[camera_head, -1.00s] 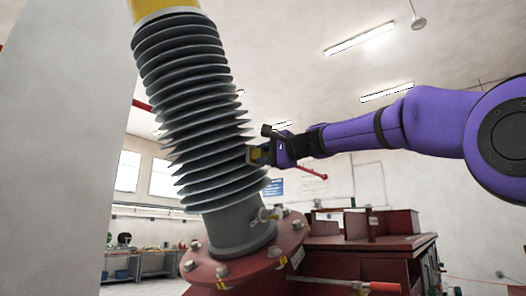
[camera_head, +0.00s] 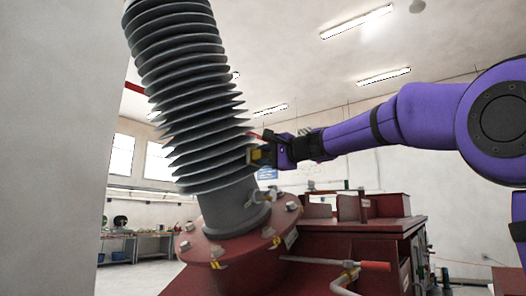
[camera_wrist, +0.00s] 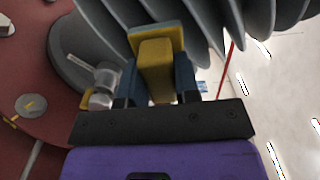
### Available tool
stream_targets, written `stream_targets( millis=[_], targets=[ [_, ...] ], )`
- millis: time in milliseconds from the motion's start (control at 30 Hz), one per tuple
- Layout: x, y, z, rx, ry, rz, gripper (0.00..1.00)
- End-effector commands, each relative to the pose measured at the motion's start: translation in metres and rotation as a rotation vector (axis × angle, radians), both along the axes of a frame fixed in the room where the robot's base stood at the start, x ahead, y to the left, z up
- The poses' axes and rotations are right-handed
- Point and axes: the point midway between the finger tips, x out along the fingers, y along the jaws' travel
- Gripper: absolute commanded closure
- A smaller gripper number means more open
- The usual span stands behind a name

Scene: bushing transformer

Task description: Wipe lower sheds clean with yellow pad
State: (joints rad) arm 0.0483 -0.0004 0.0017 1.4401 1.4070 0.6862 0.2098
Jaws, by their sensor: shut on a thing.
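The grey ribbed bushing (camera_head: 185,90) rises, tilted in the picture, from a round red flange (camera_head: 240,245). Its lower sheds (camera_head: 212,170) also fill the top of the wrist view (camera_wrist: 205,20). My gripper (camera_head: 266,155) is at the right side of the lower sheds, shut on the yellow pad (camera_wrist: 156,60). The pad's far face is at the shed edges in the wrist view. I cannot tell whether it presses on them. The pad's small yellow patch shows in the head view (camera_head: 257,155).
A red tank (camera_head: 375,240) with upright plates and a red-handled pipe (camera_head: 372,266) stands below my arm. Bolts ring the flange, and a small metal fitting (camera_wrist: 104,85) sticks out by the bushing's base. A workbench (camera_head: 138,243) is far back at left.

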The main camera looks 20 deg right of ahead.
Motion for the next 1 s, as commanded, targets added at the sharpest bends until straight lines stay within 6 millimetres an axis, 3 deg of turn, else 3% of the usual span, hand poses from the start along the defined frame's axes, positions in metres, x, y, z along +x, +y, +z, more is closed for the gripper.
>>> stream_targets(
  millis=[1000],
  targets=[
    [-0.016,0.026,0.049,0.001,-0.005,0.006,0.90]
  ],
)
